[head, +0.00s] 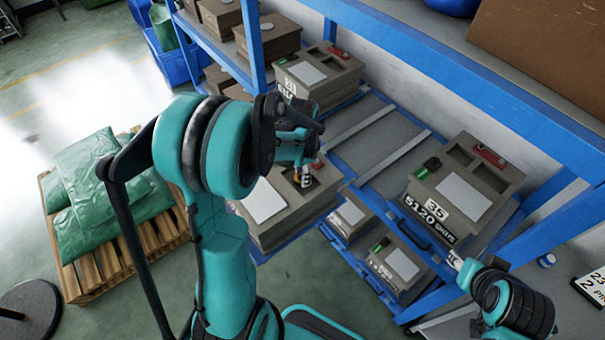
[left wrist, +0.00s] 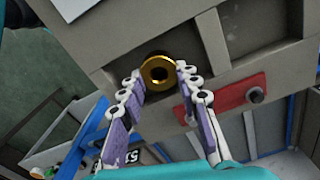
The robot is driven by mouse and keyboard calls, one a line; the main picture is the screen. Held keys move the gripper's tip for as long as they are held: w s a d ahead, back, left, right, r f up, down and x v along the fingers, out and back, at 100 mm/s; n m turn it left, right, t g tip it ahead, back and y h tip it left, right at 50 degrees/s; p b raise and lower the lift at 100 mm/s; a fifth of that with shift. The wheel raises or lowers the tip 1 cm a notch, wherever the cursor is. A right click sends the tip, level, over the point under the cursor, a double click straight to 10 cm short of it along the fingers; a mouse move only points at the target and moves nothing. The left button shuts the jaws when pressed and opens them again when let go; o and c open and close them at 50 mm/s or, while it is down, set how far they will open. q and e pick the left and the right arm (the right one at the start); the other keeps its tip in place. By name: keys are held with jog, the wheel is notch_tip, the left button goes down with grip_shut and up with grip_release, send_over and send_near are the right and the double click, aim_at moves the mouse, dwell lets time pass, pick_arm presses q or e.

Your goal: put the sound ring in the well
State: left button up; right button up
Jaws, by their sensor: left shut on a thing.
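The sound ring is a gold ring (left wrist: 147,76) with a dark hole. It sits between the fingertips of my left gripper (left wrist: 160,70) in the left wrist view, and the gripper is shut on it. In the head view the left gripper (head: 303,178) is over the right part of a grey-brown mould box (head: 262,203) with a white label. Behind the ring the wrist view shows the box's recessed top (left wrist: 222,50); which recess is the well, and the gap to it, I cannot tell. My right gripper (head: 455,261) is beside another box; its fingers are too small to read.
A similar box marked 35 (head: 462,197) stands on the blue rack at right, with smaller boxes (head: 400,265) lower down. Another box (head: 318,75) is behind. A red piece (left wrist: 232,93) lies on the box top near the fingers. Green sacks (head: 100,175) lie on a pallet at left.

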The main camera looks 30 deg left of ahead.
pick_arm(q)
jog(key=shift+f, duration=0.15)
jog(key=o, duration=1.2)
jog(key=shift+r, duration=0.5)
notch_tip(320, 180, up, 11)
jog(key=p, duration=0.2)
jog(key=s+d+r+n+t, duration=0.4)
jog(key=s+d+n+t, duration=0.3)
jog(key=s+d, duration=0.3)
jog(key=shift+s+d+r, duration=0.15)
jog(key=shift+s, duration=0.6)
